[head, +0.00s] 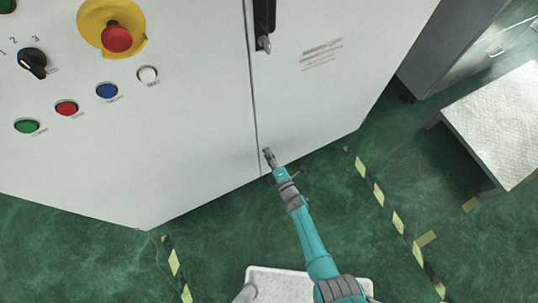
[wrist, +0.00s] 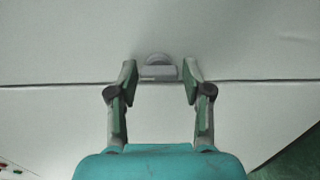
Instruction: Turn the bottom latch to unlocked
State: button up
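The bottom latch (wrist: 159,60) is a small grey knob with a round back and a flat bar, set on the white cabinet beside the door seam. In the wrist view it sits between the two fingertips of my gripper (wrist: 159,72), with a gap visible on each side. The bar lies roughly along the seam. My gripper is open, its fingers pointing at the cabinet face.
The cabinet (head: 190,150) carries a dark door handle (head: 264,30) higher on the seam. To the left are a red emergency button (head: 117,38), a black selector knob (head: 33,62) and several coloured buttons. A metal-topped table (head: 500,120) stands right. Green floor with striped tape lies between.

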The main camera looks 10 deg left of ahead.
jog(key=shift+o, duration=0.2)
jog(key=v, duration=1.2)
dwell(0.5)
jog(key=s+d+r+m+t+h, duration=0.1)
jog(key=s+d+r+m+h, duration=0.2)
jog(key=s+d+r+m, duration=0.55)
jog(key=s+d+r+m+h, duration=0.4)
jog(key=s+m, duration=0.1)
jog(key=s, duration=0.6)
jog(key=s+d+r+m+h, duration=0.1)
jog(key=s+r+m, duration=0.2)
jog(key=r, duration=0.4)
jog(key=s+d+r+m+h, duration=0.1)
jog(key=s+d+r+m, duration=0.1)
jog(key=s+r+m, duration=0.2)
jog(key=s+d+r+m+g+h, duration=0.1)
jog(key=s+r+m, duration=0.2)
jog(key=r, duration=0.8)
jog(key=shift+s+d+m, duration=0.15)
jog(key=shift+d+m, duration=0.15)
jog(key=shift+m, duration=0.45)
